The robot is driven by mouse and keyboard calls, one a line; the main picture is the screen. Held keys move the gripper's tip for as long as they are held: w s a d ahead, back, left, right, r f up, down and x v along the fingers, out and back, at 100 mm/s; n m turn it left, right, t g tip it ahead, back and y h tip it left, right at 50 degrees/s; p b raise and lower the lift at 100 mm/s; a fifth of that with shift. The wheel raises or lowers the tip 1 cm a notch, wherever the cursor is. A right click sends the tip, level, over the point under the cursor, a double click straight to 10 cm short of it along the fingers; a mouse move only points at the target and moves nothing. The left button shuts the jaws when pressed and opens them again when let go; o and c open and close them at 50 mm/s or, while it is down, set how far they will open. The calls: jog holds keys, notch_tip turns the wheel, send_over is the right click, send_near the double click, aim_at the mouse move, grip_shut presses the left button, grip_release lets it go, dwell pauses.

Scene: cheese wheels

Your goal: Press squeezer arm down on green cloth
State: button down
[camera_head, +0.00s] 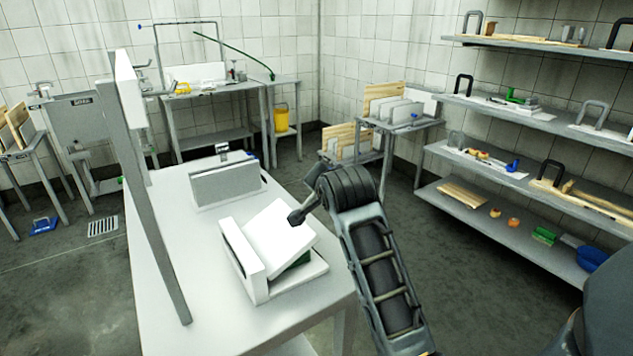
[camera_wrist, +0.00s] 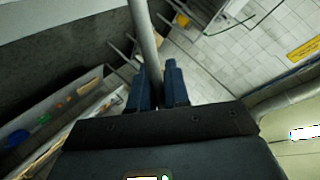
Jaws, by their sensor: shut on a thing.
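The squeezer (camera_head: 262,276) is a white device near the front of the white table, with an upright side wall and a flat base. Its white plate-like arm (camera_head: 278,236) is tilted over the base. A strip of dark green cloth (camera_head: 302,260) shows under the plate's lower right edge; the rest is hidden. My gripper (camera_head: 297,217) is at the plate's upper right edge. In the wrist view its blue fingers (camera_wrist: 157,90) are shut around a grey rod (camera_wrist: 143,38). The rod looks like the squeezer arm's handle, but its join to the plate is not visible.
A tall leaning grey post (camera_head: 150,205) stands along the table's left side. A grey-white block (camera_head: 226,185) stands behind the squeezer. The white table (camera_head: 175,235) has bare room between them. Wall shelves (camera_head: 500,180) with tools and fruit are at the right.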

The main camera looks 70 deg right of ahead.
jog(key=shift+f, duration=0.15)
jog(key=c, duration=1.2)
grip_release()
jog(key=v, duration=0.7)
jog(key=shift+s+a+r, duration=0.2)
jog(key=shift+a, duration=0.1)
